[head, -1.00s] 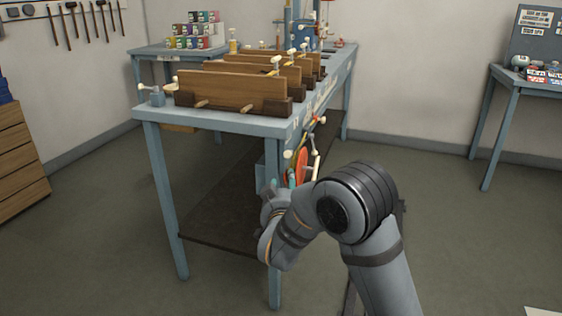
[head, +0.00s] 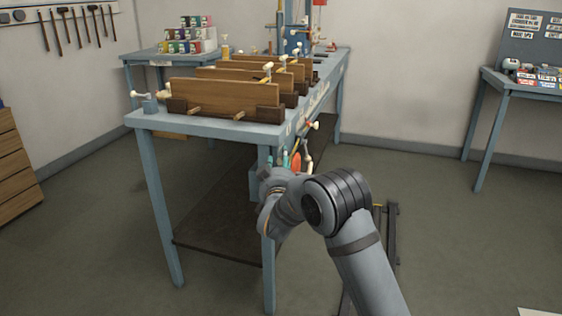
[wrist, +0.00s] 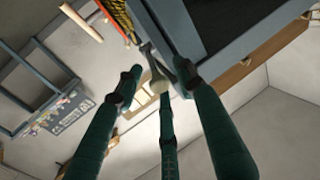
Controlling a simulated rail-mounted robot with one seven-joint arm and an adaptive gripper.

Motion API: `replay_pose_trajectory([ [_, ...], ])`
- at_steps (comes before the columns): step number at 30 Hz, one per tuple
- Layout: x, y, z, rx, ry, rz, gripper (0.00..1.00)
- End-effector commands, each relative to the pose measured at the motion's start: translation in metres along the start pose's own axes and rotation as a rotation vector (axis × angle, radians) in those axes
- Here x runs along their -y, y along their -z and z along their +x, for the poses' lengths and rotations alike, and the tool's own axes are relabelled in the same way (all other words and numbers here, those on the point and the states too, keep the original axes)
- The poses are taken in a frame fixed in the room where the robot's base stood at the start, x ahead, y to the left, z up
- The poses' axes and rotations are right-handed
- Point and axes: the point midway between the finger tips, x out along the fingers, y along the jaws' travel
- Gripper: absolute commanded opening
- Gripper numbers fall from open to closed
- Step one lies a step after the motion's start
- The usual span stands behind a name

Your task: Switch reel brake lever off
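The lever at my fingertips is not clear in the head view.
The blue-grey bench (head: 218,126) carries wooden boards (head: 225,97) and pale-knobbed levers. Another lever with a pale end (head: 308,165) hangs by the reel. Open floor lies right of the bench.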

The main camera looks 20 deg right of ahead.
Motion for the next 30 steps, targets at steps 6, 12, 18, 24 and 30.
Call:
replay_pose_trajectory([
  [6, 0.0004, -0.0004, 0.0006, 0.001, 0.0, 0.0, 0.38],
  [12, 0.0003, -0.0004, 0.0005, 0.001, -0.001, 0.0, 0.27],
  [18, 0.0003, -0.0003, 0.0004, 0.001, -0.001, 0.0, 0.16],
  [24, 0.0007, 0.0003, 0.0003, 0.0, 0.0, 0.0, 0.04],
  [30, 0.0011, 0.0008, 0.0003, -0.002, 0.001, 0.0, 0.0],
])
